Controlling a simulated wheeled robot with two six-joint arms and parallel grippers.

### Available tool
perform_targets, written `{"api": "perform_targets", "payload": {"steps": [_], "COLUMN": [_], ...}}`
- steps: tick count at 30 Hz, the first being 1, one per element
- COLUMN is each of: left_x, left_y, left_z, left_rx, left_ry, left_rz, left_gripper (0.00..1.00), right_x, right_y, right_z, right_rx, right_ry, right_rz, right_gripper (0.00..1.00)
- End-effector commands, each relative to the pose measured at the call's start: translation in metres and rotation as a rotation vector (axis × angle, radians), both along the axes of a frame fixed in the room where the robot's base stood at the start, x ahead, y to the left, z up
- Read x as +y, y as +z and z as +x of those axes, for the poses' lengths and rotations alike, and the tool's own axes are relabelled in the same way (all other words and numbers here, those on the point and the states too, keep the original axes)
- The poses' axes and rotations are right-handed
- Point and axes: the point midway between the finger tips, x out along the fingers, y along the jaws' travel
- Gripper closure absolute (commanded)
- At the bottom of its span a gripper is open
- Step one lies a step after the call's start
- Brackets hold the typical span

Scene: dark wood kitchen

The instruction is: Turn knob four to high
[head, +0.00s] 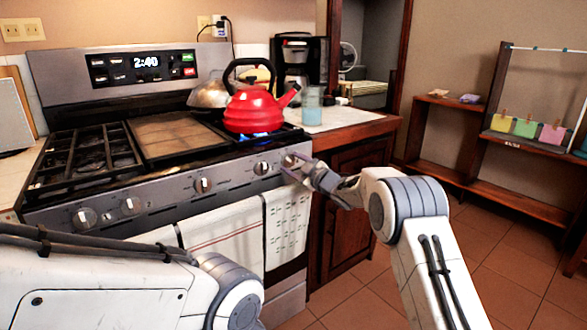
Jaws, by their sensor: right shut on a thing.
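The stove's front panel (232,177) carries a row of several round silver knobs. My right gripper (292,166) is at the rightmost knob (289,160), its fingers shut on it. The fingers partly cover this knob, and its pointer setting is too small to read. The neighbouring knob (261,168) to its left is free, as are the middle knob (203,185) and the two at the left, one of them the leftmost knob (85,217).
Towels (286,225) hang from the oven door below the knobs. A blue glass (312,105) and a coffee maker (300,62) stand on the counter to the right. A low wooden shelf (450,110) is farther right, with open tiled floor before it.

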Motion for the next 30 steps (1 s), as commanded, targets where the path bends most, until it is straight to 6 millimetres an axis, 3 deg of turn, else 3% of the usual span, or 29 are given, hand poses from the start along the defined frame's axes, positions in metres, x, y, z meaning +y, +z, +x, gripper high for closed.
{"api": "perform_targets", "payload": {"steps": [20, 21, 22, 30], "left_x": [0.0, 0.0, -0.0001, 0.0001], "left_y": [-0.0047, -0.0046, -0.0046, -0.0047], "left_z": [0.0001, 0.0001, 0.0, 0.0], "left_rx": [0.0, 0.0, 0.0, 0.0], "left_ry": [0.0, 0.0, 0.0, 0.0], "left_rz": [0.0, 0.0, 0.0, 0.0], "left_gripper": [0.55, 0.55, 0.55, 0.55], "right_x": [-0.0009, -0.0009, -0.0009, -0.0004], "right_y": [0.0002, 0.0001, 0.0001, 0.0], "right_z": [0.0002, 0.0002, 0.0002, 0.0], "right_rx": [-0.038, -0.038, -0.038, -0.036], "right_ry": [-0.001, -0.001, -0.001, -0.001], "right_rz": [-0.052, -0.052, -0.052, -0.051], "right_gripper": [0.97, 0.26, 0.15, 0.12]}}
